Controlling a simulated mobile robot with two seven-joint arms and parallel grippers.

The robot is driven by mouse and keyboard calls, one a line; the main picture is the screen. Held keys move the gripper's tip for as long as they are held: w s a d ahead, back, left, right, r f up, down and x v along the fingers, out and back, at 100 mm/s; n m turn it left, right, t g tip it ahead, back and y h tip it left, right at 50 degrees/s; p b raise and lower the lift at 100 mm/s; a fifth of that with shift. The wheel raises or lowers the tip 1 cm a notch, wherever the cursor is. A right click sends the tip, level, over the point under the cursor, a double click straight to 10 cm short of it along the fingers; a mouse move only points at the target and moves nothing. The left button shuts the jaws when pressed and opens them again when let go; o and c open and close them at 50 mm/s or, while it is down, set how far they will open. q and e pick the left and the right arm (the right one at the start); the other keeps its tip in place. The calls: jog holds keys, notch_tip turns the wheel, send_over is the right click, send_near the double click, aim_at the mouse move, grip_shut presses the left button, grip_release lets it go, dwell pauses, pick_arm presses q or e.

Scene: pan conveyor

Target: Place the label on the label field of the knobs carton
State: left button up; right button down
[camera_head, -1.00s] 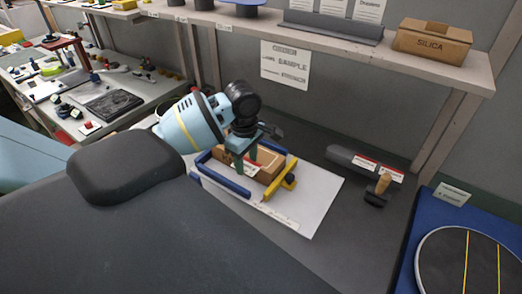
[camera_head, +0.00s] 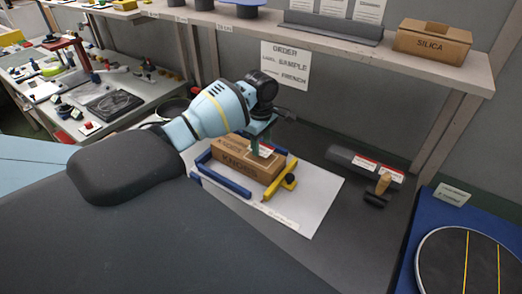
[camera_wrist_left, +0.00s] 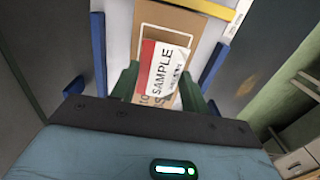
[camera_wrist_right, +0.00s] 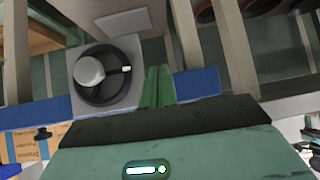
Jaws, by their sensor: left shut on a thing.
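The knobs carton (camera_head: 238,163) is a brown box with KNOBS printed on its front. It sits inside the blue and yellow corner fence on a white sheet. My left gripper (camera_head: 262,142) is above the carton's right part, shut on the label (camera_head: 266,151). In the left wrist view the label (camera_wrist_left: 164,68) is white with a red band and reads SAMPLE. It lies tilted between the green fingers (camera_wrist_left: 158,85), over a pale outlined field (camera_wrist_left: 172,33) on the carton, partly covering it. I cannot tell whether it touches the carton. My right gripper (camera_wrist_right: 158,88) is shut and empty.
A wooden-handled roller (camera_head: 380,188) and a grey label holder (camera_head: 350,160) stand to the right. The shelf (camera_head: 330,51) overhangs behind.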

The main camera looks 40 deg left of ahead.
aim_at(261, 148)
pick_arm(q)
notch_tip(261, 148, down, 3)
jog(key=shift+f, duration=0.1)
